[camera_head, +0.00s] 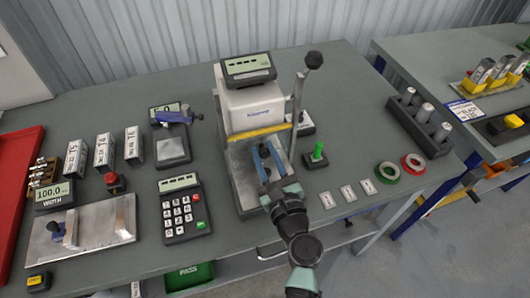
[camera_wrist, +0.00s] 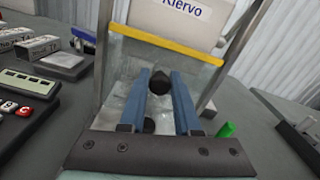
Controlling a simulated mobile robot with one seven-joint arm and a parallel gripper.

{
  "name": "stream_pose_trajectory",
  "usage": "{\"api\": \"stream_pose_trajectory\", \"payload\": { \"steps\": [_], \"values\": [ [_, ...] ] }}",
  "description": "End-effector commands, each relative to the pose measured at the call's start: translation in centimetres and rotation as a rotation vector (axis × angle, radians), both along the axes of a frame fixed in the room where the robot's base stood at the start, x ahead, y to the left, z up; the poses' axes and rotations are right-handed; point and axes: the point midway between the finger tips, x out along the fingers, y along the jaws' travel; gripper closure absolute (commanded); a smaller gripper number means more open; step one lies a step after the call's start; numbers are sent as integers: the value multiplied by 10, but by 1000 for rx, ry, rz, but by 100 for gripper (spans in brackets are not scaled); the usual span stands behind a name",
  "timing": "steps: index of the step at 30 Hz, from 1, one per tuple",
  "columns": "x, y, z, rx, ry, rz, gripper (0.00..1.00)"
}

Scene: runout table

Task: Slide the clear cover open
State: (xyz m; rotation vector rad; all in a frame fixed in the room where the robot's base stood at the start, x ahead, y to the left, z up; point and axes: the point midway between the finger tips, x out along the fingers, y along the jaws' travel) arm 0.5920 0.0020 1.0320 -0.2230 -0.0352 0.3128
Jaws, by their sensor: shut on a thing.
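The press-like machine (camera_head: 252,108) stands in the middle of the bench, with a white head and a metal base. Its clear cover (camera_wrist: 125,62) spans the front below the head, with a yellow strip (camera_wrist: 165,44) along its top edge; the strip also shows in the head view (camera_head: 258,132). My gripper (camera_head: 262,149) is in front of the cover, its blue fingers pointing at the machine. In the wrist view the fingers (camera_wrist: 160,73) are shut on a round black knob (camera_wrist: 160,84) at the cover.
A lever with a black ball (camera_head: 314,60) rises at the machine's right. A keypad (camera_head: 185,210) and a small gauge stand (camera_head: 172,147) are at its left.

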Motion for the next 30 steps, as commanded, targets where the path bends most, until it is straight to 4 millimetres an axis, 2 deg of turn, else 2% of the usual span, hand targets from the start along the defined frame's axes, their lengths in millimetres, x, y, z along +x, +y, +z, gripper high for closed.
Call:
{"api": "stream_pose_trajectory", "payload": {
  "steps": [22,26,30],
  "values": [
    [0,0,1,0,1,0,100],
    [0,0,9,0,1,0,100],
    [0,0,27,0,0,0,100]
  ]
}}
